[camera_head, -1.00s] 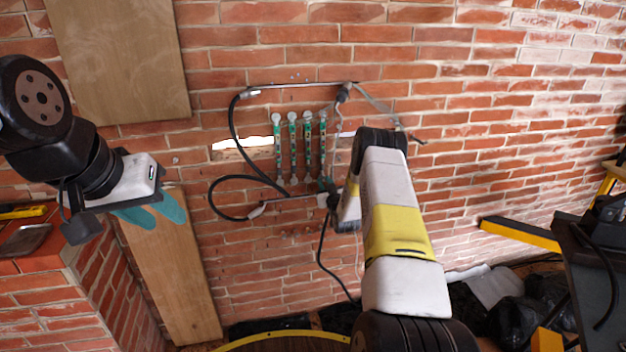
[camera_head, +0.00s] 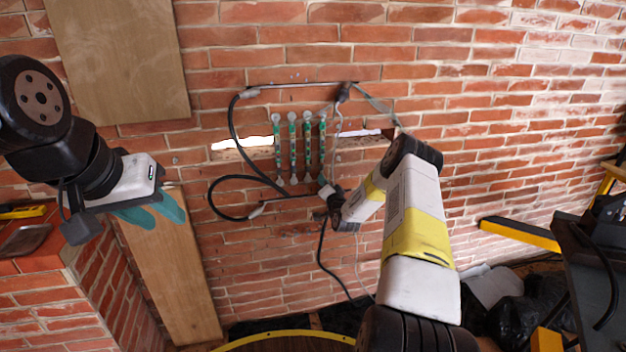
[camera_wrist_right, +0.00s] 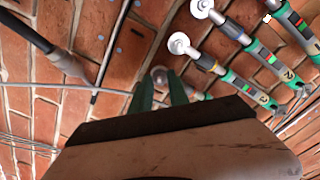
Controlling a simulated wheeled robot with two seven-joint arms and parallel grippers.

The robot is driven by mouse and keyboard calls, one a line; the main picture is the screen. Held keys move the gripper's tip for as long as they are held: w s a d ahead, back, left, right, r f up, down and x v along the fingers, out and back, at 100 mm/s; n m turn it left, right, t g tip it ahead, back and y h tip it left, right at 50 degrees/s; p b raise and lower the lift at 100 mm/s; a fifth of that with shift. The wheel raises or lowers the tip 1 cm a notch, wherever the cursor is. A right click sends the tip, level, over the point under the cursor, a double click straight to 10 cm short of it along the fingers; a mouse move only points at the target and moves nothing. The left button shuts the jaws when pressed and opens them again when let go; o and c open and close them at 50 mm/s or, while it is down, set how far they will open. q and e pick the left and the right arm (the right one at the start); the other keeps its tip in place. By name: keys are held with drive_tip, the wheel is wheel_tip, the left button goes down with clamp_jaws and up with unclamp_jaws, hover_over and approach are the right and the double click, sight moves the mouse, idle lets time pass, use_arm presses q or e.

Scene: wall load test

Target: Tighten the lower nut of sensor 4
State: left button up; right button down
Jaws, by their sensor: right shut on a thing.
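Several slim green-and-grey sensors hang side by side on the brick wall; sensor 4 (camera_head: 322,140) is the rightmost in the head view. My right gripper (camera_head: 325,190) is at its lower end. The lower nut is hidden between the fingers, and the gripper body covers much of the sensor. My left gripper (camera_head: 155,213) is open and empty, away from the sensors, in front of a wooden board.
Sensors 2 (camera_wrist_right: 240,35) and 3 (camera_wrist_right: 215,67) stand close beside the right gripper. A black cable (camera_head: 233,135) loops left of the sensors, and a thin rod (camera_head: 300,84) runs above them. A yellow-edged beam (camera_head: 520,234) is at right. The wall between is open.

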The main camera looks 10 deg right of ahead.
drive_tip(key=m, duration=0.6)
drive_tip(key=shift+s+f, duration=0.1)
drive_tip(key=shift+f, duration=0.25)
drive_tip(key=shift+a, duration=0.1)
drive_tip(key=c, duration=1.3)
unclamp_jaws()
drive_tip(key=shift+r, duration=0.1)
drive_tip(key=shift+o, duration=0.2)
drive_tip(key=shift+r, duration=0.1)
drive_tip(key=s, duration=0.7)
drive_tip(key=shift+s+d, duration=0.2)
drive_tip(key=shift+s, duration=0.2)
